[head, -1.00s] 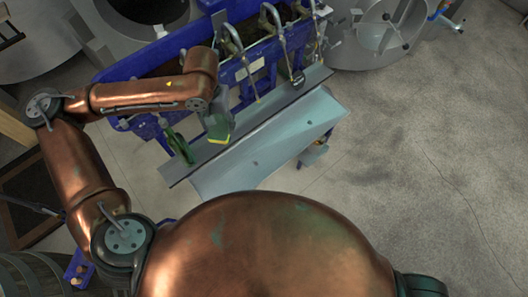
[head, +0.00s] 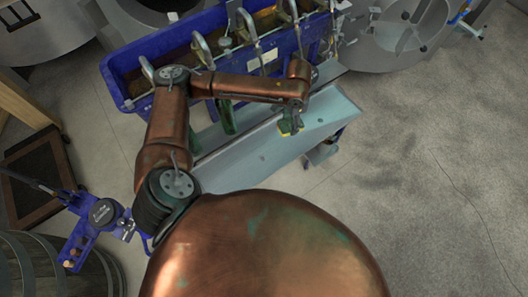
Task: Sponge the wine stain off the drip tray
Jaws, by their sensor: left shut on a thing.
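The drip tray (head: 258,158) is a pale blue-grey sloped sheet along the front of the blue filling machine. My left gripper (head: 291,122) is above its right half, pointing down, seen from above and partly hidden by its own wrist. It is shut on a yellow-green sponge (head: 290,130), of which only an edge shows. I cannot tell whether the sponge touches the tray. No wine stain is discernible on the visible part of the tray. My right gripper is not in view.
A green bottle (head: 227,117) stands at the machine's ledge behind my left forearm. Several curved metal spouts hang from the blue trough (head: 125,72). A barrel (head: 40,272) stands at lower left.

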